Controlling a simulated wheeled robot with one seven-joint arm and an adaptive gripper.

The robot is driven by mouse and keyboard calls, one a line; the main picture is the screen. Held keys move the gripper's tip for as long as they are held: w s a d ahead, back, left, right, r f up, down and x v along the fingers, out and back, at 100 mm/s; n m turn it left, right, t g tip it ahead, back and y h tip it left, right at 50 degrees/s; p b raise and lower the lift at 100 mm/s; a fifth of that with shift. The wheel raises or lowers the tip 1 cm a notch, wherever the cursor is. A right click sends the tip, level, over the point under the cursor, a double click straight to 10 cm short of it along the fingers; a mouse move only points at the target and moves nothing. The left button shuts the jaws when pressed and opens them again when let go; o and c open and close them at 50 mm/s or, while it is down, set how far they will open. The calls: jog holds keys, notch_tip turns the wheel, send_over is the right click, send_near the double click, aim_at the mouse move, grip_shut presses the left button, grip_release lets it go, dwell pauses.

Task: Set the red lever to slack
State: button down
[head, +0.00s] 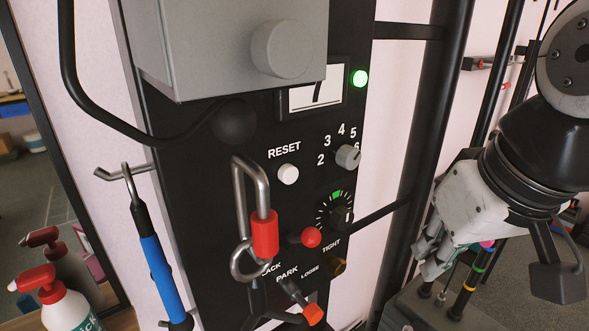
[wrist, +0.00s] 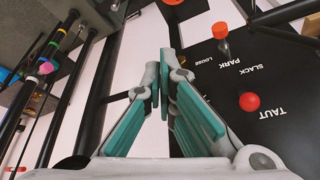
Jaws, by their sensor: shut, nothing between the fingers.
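The red ball-ended lever (head: 311,236) sticks out of the black panel in the head view, below a round dial and partly behind a hanging carabiner. In the wrist view its red ball (wrist: 249,101) lies close to the word TAUT, with SLACK printed farther up the picture. Its shaft and pivot are mostly hidden. My gripper (head: 432,262) is at the right, clear of the panel and apart from the lever. In the wrist view its teal-padded fingers (wrist: 164,72) are shut and empty, left of the ball.
A steel carabiner with a red sleeve (head: 264,234) hangs before the lever. An orange-tipped lever (head: 313,314) is below by PARK. A white RESET button (head: 288,174), a selector knob (head: 347,156) and a grey box (head: 235,45) are above. Black posts (head: 418,130) stand between panel and gripper.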

jog(key=w+a+r+n+g+y, duration=0.1)
jog(key=w+a+r+n, duration=0.1)
jog(key=a+r, duration=0.3)
jog(key=w+a+r+n+g+y+p, duration=0.1)
jog(key=w+a+r+n, duration=0.1)
jog(key=w+a+r, duration=0.2)
notch_tip(320, 180, up, 3)
jog(key=shift+w+a+n, duration=0.3)
jog(key=shift+a, duration=0.6)
send_over(300, 239)
jog(key=w+d, duration=0.1)
jog(key=d, duration=0.1)
jog(key=f, duration=0.9)
jog(key=shift+a+f, duration=0.2)
jog(key=shift+f, duration=0.1)
jog(key=shift+f+y+b, duration=0.1)
jog(key=shift+y+b, duration=0.2)
jog(key=shift+b, duration=0.15)
jog(key=shift+s+d+b, duration=0.15)
jog(key=shift+b, duration=0.15)
